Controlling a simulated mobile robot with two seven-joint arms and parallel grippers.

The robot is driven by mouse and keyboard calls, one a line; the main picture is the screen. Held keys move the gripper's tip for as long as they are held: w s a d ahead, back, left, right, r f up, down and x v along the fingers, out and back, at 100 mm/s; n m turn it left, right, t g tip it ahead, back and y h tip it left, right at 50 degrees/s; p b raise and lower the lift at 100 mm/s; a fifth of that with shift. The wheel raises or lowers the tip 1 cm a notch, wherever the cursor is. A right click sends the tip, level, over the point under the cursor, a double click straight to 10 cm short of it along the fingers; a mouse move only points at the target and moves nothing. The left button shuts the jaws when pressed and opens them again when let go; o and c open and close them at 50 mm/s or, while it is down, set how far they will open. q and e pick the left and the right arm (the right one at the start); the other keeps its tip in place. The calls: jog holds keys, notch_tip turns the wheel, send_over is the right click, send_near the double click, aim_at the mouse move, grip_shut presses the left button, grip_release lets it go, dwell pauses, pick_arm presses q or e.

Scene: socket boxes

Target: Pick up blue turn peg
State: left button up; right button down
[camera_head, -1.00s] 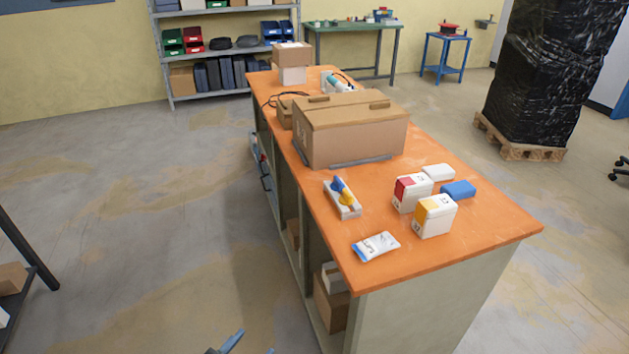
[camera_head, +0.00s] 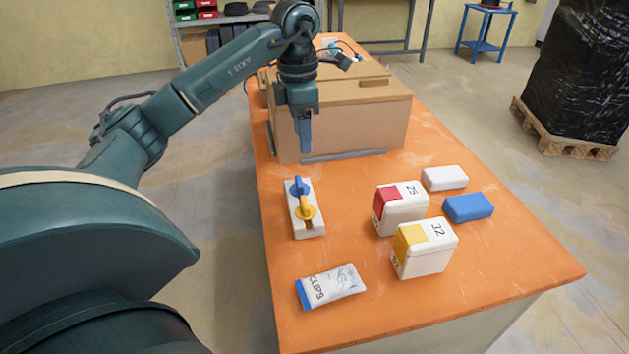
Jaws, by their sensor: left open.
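The blue turn peg (camera_head: 298,187) stands at the far end of a white base (camera_head: 294,227) on the orange bench. A yellow turn peg (camera_head: 306,208) sits in front of it on the same base. My left gripper (camera_head: 305,136) points down above and a little beyond the blue peg, in front of the cardboard box. It is open, empty and apart from the peg. Its fingers overlap in this view. My right gripper is not in view.
A large cardboard box (camera_head: 352,118) stands behind the base. White boxes with a red panel (camera_head: 401,208) and a yellow panel (camera_head: 425,248), a white block (camera_head: 444,178), a blue block (camera_head: 468,207) and a clips packet (camera_head: 331,287) lie around. The bench's right front is clear.

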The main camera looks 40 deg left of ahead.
aim_at(299, 180)
pick_arm(q)
jog(key=f, duration=1.2)
jog(key=shift+s+a+f, duration=0.2)
jog(key=shift+s+a, duration=0.05)
jog(key=shift+a, duration=0.15)
jog(key=shift+c, duration=0.5)
jog(key=c, duration=0.6)
jog(key=shift+r, duration=0.1)
jog(key=shift+c, duration=0.2)
